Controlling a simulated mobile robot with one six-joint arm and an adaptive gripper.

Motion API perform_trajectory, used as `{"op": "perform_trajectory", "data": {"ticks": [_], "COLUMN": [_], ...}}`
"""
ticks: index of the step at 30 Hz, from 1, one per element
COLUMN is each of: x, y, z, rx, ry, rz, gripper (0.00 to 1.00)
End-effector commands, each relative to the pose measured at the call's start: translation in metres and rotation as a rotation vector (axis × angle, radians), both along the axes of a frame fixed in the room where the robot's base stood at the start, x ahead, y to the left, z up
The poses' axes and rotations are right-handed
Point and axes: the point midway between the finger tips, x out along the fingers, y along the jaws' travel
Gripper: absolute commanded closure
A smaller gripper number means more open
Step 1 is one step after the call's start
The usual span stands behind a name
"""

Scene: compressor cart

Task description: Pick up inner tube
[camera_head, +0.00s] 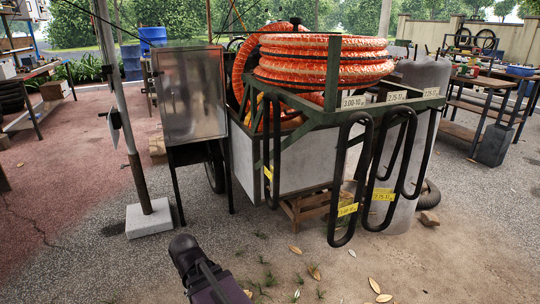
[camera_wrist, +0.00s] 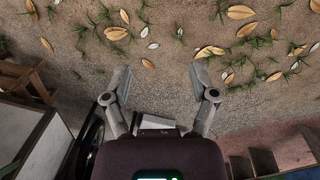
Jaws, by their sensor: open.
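Several black inner tubes hang as long loops from the green rail of the cart in the head view. The left inner tube (camera_head: 335,190) has a yellow tag low down. A middle inner tube (camera_head: 374,150) and a right inner tube (camera_head: 431,150) hang beside it, with another yellow tag between them. Size labels stand on the rail above. My arm shows at the bottom of the head view, below and left of the tubes, apart from them. My gripper (camera_wrist: 166,84) is open and empty in the wrist view, above leaf-strewn ground.
The cart (camera_head: 253,165) carries a coiled orange hose (camera_head: 325,58). A metal box (camera_head: 190,95) on legs stands left of it, near a pole in a concrete block (camera_head: 148,218). A tyre (camera_head: 429,195) lies behind at right.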

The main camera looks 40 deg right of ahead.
Motion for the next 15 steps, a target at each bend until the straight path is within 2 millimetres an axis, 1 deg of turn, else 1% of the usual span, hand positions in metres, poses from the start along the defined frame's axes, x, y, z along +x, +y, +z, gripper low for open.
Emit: {"op": "perform_trajectory", "data": {"ticks": [1,5,8,9,11,15], "x": [0.008,0.025,0.041,0.047,0.057,0.078], "y": [-0.009,-0.041,-0.07,-0.082,-0.101,-0.142], "z": [0.008,0.025,0.044,0.052,0.067,0.103], "rx": [-0.035,-0.167,-0.292,-0.346,-0.424,-0.604], "ry": [0.001,0.02,0.056,0.076,0.111,0.227], "rz": [0.029,0.145,0.255,0.301,0.371,0.53], "gripper": [0.25,0.25,0.25,0.25,0.25,0.25]}}
